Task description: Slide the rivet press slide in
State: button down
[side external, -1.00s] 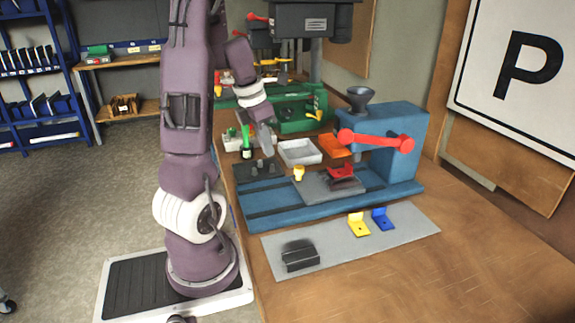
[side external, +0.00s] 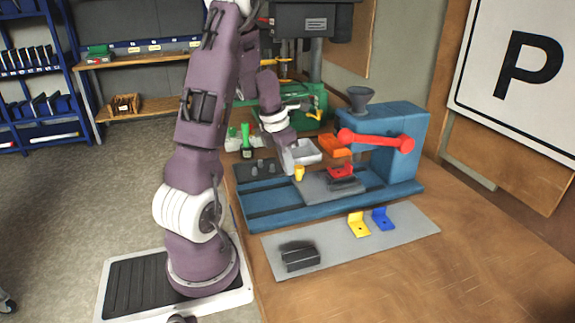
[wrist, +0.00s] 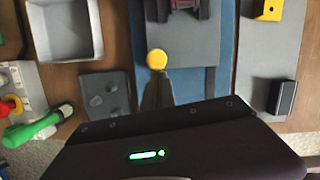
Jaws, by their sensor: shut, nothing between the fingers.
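The rivet press (side external: 395,145) is blue with a red lever (side external: 375,140) and a dark funnel on top. Its grey slide plate (side external: 322,190) lies on the blue base (side external: 280,211) and carries a red fixture (side external: 341,171). A yellow knob (side external: 299,174) stands at the slide's near-left end. The wrist view shows the slide (wrist: 195,52) and the round knob (wrist: 156,59). My gripper (side external: 291,168) is shut and empty just beside the knob, on its side away from the press. In the wrist view the fingers (wrist: 157,82) reach toward the knob; whether they touch it I cannot tell.
A grey tray (side external: 306,151) and an orange bin (side external: 334,146) stand behind the base. A green-handled tool (side external: 246,140) is at the back left. A grey mat (side external: 330,245) in front holds a yellow bracket (side external: 358,226), a blue bracket (side external: 382,220) and a black block (side external: 299,257).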

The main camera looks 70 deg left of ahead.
aim_at(306, 179)
jog(key=shift+w, duration=2.75)
jog(key=shift+r, duration=0.1)
jog(key=s, duration=0.4)
jog(key=shift+d, duration=0.25)
jog(key=s+v, duration=0.1)
jog(key=v, duration=0.9)
jog(key=w+d+r+m+t, duration=0.1)
jog(key=d+r+m, duration=0.1)
jog(key=d+m, duration=0.3)
jog(key=w+d+r+m, duration=0.2)
jog(key=d+m, duration=0.2)
jog(key=d, duration=0.2)
jog(key=s+d+r+m+t, duration=0.1)
jog(key=s+d+m, duration=0.4)
jog(key=d+m, duration=0.5)
jog(key=s+d+r+m, duration=0.1)
jog(key=s+d+m, duration=0.5)
jog(key=m, duration=1.3)
jog(key=d, duration=0.4)
jog(key=shift+s+r+t, duration=0.25)
jog(key=shift+s+t, duration=0.05)
jog(key=shift+t, duration=0.1)
